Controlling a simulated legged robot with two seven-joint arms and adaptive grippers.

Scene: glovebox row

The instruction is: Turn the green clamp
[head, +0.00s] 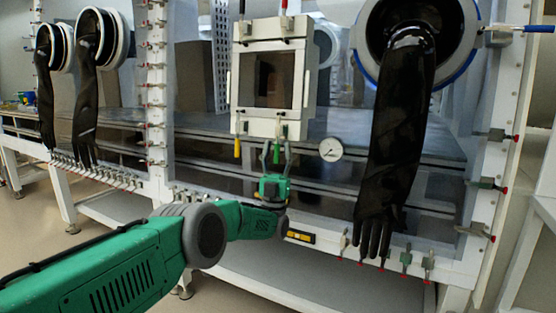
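A green-handled clamp (277,153) hangs at the lower edge of the white framed transfer door. My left arm comes in from the lower left, and its gripper (277,148) points up at this clamp. The gripper's two grey fingers are apart, one on each side of the green handle. I cannot tell whether they touch it. My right gripper is out of view.
The white door (242,82) has a yellow-handled clamp (237,148) at its lower left and red-handled ones on top. A black glove (398,130) hangs from a port on the right. A round gauge (331,149) sits right of my gripper. Several small clamps line the frame.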

